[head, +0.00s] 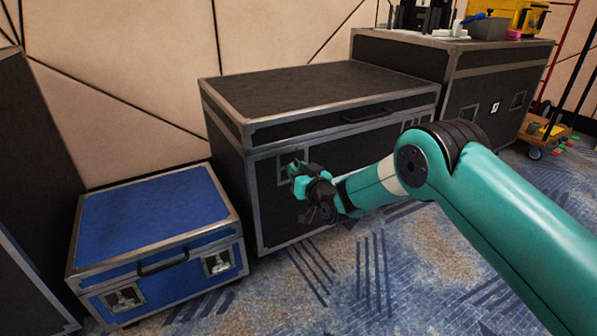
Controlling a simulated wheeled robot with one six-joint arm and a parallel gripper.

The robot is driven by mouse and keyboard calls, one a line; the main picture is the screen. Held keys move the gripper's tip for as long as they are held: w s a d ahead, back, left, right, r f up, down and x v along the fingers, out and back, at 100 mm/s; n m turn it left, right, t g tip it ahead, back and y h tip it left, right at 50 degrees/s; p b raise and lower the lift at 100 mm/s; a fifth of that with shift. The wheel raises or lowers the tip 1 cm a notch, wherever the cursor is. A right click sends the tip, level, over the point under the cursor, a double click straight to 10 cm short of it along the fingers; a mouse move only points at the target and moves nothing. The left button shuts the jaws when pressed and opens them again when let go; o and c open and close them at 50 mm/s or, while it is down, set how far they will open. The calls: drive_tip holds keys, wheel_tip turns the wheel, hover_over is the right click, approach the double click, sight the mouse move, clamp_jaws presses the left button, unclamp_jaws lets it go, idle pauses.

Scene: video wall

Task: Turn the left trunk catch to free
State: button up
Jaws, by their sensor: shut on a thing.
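A large black trunk (320,92) with metal edges stands against the wall, its lid down. The metal plate of its left catch (283,160) shows on the front face, beside and behind my gripper. My gripper (294,169), with teal fingers, is at this plate and shut on the left catch. The fingers hide the catch's turning part, so I cannot tell how it is turned. The right catch (408,124) shows partly above my arm. A handle (368,115) lies between the two catches.
A smaller blue trunk (150,212) with two catches and a handle stands at left. Another black case (475,85) stands at right with equipment on top. A wooden trolley (545,133) is farther right. Patterned carpet in front is clear.

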drive_tip(key=shift+n, duration=0.7)
drive_tip(key=o, duration=0.6)
drive_tip(key=shift+d, duration=0.1)
drive_tip(key=b+v, duration=0.7)
drive_tip(key=v, duration=1)
drive_tip(key=shift+s+d+b, duration=0.15)
drive_tip(key=shift+b, duration=0.25)
